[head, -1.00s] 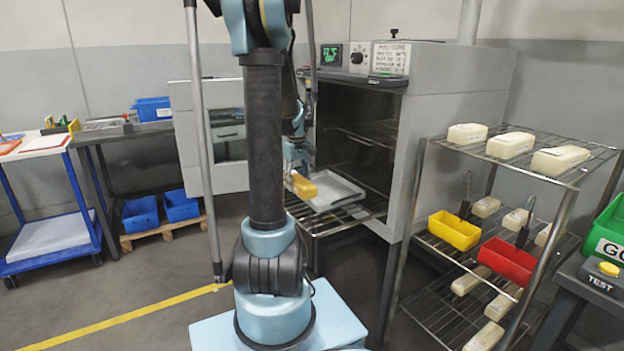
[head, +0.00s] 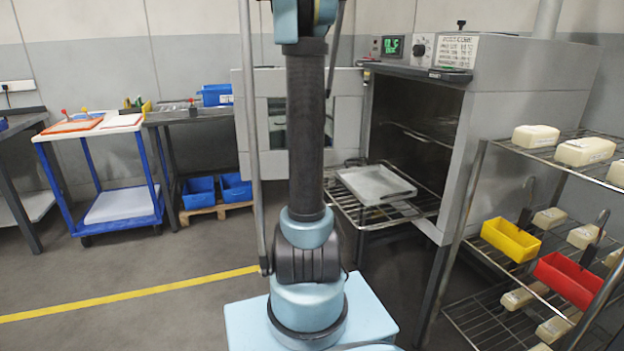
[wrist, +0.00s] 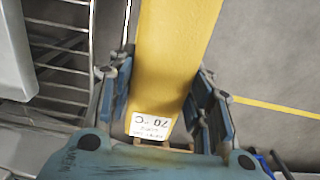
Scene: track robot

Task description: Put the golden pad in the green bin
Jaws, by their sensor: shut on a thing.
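The golden pad (wrist: 176,35) is a long yellow block with a white printed label at its near end. In the wrist view it lies between the two blue-grey fingers of my gripper (wrist: 164,72), which is shut on it. The pad is held above the floor, beside a wire rack.
The oven (head: 520,120) stands open, with an empty grey tray (head: 374,185) on its pulled-out rack. A wire shelf (head: 553,151) at the right holds pale blocks, a yellow bin (head: 511,241) and a red bin (head: 570,285). A blue trolley (head: 70,190) stands left. The floor at front left is clear.

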